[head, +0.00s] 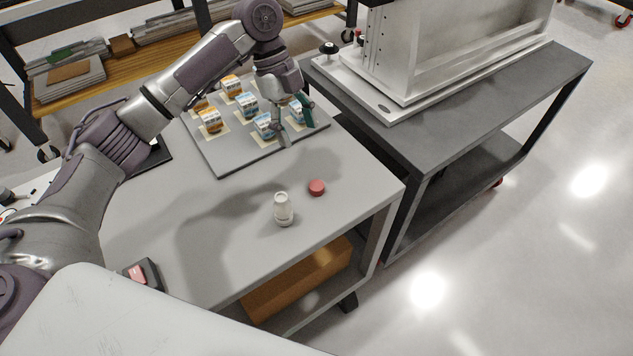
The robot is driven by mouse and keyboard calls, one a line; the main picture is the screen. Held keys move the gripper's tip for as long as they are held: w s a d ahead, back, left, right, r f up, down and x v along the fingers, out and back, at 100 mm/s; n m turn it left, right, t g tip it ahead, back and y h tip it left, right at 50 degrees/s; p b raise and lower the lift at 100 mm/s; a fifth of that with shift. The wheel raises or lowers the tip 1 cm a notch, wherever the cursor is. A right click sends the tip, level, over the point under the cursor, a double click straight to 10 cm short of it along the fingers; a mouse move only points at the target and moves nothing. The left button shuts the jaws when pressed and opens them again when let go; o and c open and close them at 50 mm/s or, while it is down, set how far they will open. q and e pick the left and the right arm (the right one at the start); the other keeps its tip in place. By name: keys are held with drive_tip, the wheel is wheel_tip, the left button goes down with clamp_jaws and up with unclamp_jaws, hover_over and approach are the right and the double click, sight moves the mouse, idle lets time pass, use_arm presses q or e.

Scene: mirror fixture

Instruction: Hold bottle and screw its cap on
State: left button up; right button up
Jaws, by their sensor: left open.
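A small white bottle (283,210) stands upright on the grey table, near its front right part. A red cap (317,187) lies on the table just right of and behind the bottle, apart from it. My left gripper (297,127) is open with its fingers pointing down. It is in front of some small cartons on a grey board, behind the bottle and cap, and touches neither of them. Whether its fingertips touch a carton or the board cannot be told. My right gripper is not in view.
The grey board (243,158) holds several small orange and blue cartons (247,104). A dark cart (420,140) with a metal fixture stands to the right. A dark box with a red top (138,273) sits at the table's front left. The table around the bottle is clear.

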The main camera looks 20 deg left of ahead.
use_arm(q)
hover_over(316, 185)
drive_tip(key=w+a, duration=0.1)
drive_tip(key=a, duration=0.1)
wheel_tip(316, 185, down, 7)
drive_tip(key=shift+w+a+f, duration=0.1)
drive_tip(key=shift+w, duration=0.05)
drive_tip(key=shift+d+f, duration=0.2)
drive_tip(key=shift+f, duration=0.25)
drive_tip(key=shift+f+p, duration=0.15)
drive_tip(key=shift+p, duration=0.15)
drive_tip(key=x, duration=0.5)
drive_tip(key=shift+a+p, duration=0.1)
drive_tip(key=shift+p, duration=0.3)
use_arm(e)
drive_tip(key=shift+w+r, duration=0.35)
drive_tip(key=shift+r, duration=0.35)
use_arm(q)
drive_tip(key=c, duration=0.8)
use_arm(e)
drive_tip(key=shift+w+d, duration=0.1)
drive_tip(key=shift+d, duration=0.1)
